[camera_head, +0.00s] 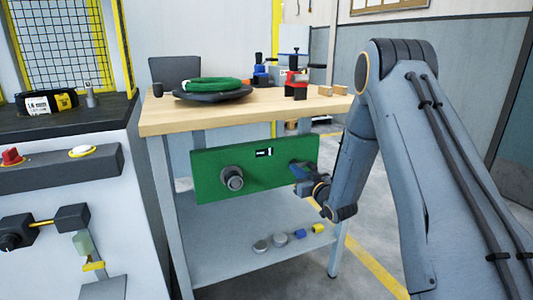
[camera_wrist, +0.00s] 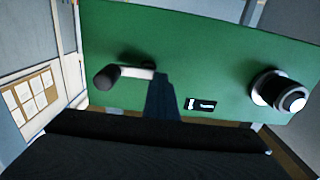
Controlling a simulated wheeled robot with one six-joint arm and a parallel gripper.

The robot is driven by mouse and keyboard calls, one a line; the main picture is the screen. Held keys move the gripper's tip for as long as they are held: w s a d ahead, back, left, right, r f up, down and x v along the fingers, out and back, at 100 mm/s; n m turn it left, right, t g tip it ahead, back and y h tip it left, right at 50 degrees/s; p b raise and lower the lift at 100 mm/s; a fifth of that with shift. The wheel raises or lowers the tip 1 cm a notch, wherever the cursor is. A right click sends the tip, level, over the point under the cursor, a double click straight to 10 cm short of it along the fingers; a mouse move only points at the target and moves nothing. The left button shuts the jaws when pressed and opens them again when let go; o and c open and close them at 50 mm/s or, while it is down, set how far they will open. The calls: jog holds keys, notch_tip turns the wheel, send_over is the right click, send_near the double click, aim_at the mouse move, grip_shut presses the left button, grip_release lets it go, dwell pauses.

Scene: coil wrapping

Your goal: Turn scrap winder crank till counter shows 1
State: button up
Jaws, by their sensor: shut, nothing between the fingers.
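The green winder panel (camera_head: 212,163) hangs at the front of the workbench, and the wrist view shows it upside down. Its crank has a silver arm (camera_wrist: 137,72) and a black handle (camera_wrist: 106,78), which points left in the wrist view. The counter (camera_head: 264,152) is a small dark window with a white mark; it also shows in the wrist view (camera_wrist: 202,105), too small to read surely. My gripper (camera_head: 300,170) is at the panel's right side, hiding most of the crank in the head view. Its shut fingers (camera_wrist: 161,88) overlap the crank arm's hub end; contact is unclear.
A round grey spool hub (camera_head: 232,178) sticks out of the panel's left part. The bench top (camera_head: 170,122) holds a green coil (camera_head: 212,85) on a dark disc, and clamps. Small parts lie on the lower shelf (camera_head: 215,262). A grey machine (camera_head: 80,160) stands at left.

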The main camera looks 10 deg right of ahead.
jog(key=o, duration=0.7)
jog(key=s+d+p, duration=0.1)
jog(key=s+d, duration=0.1)
jog(key=shift+s+d+f+m, duration=0.1)
jog(key=shift+s+d+m, duration=0.2)
jog(key=shift+s+d, duration=0.1)
jog(key=shift+a+p+v, duration=0.2)
jog(key=shift+p+v, duration=0.5)
jog(key=shift+v, duration=0.7)
jog(key=shift+a+p+v, duration=0.2)
jog(key=shift+p+v, duration=0.45)
jog(key=shift+v, duration=0.75)
jog(key=shift+s, duration=0.15)
